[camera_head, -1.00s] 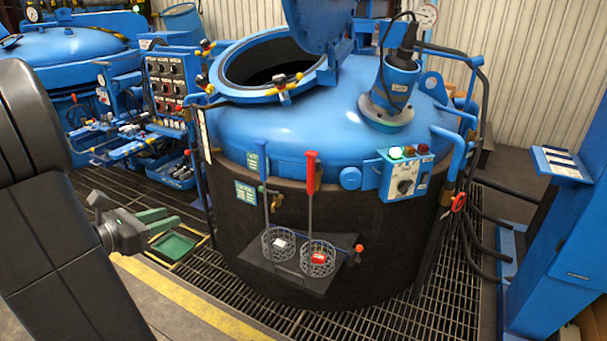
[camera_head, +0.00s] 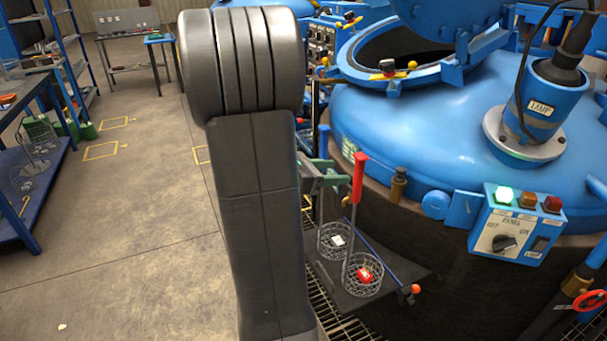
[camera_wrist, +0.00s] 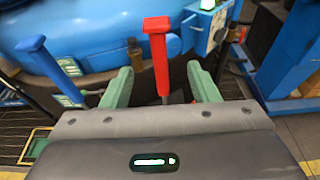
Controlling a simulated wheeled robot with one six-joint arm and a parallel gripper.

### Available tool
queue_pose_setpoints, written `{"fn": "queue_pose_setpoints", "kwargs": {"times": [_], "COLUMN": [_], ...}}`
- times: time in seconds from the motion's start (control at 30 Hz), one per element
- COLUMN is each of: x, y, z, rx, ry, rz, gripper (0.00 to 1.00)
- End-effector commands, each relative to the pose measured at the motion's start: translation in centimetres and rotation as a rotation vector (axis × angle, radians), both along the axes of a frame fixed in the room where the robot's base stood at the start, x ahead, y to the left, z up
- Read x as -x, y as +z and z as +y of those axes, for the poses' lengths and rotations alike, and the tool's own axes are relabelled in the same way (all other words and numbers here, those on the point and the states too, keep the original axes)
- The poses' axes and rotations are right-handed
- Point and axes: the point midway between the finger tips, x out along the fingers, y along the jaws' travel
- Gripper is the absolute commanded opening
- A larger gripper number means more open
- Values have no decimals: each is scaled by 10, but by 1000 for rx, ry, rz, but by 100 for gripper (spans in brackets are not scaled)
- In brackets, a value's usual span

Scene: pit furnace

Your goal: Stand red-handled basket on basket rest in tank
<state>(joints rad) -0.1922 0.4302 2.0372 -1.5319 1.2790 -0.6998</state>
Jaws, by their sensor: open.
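The red-handled basket (camera_head: 347,264) stands upright on a dark shelf at the side of the blue tank (camera_head: 405,125), with a red piece inside. Its red handle (camera_wrist: 160,52) rises between my two green fingers in the wrist view. My gripper (camera_head: 325,178) is open beside the handle in the head view, partly hidden by my arm. I cannot tell whether a finger touches the handle. The tank's round opening (camera_head: 395,48) is uncovered and dark inside. The basket rest is not visible.
The raised lid (camera_head: 445,22) stands over the opening. A motor unit (camera_head: 540,110) sits on the tank top at right. A control box (camera_head: 515,225) with a lit green lamp projects from the tank side. Open floor (camera_head: 150,220) lies at left.

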Motion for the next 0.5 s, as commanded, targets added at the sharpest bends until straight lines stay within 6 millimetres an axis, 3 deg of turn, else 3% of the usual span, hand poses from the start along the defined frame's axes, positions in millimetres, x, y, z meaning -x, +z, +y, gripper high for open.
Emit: {"fn": "queue_pose_setpoints", "kwargs": {"times": [0.3, 0.5], "x": [-15, -22], "y": [-15, -18], "z": [-44, -61], "rx": [1, 1], "ry": [-4, -1], "rz": [-1, -1], "gripper": [55, 55]}}
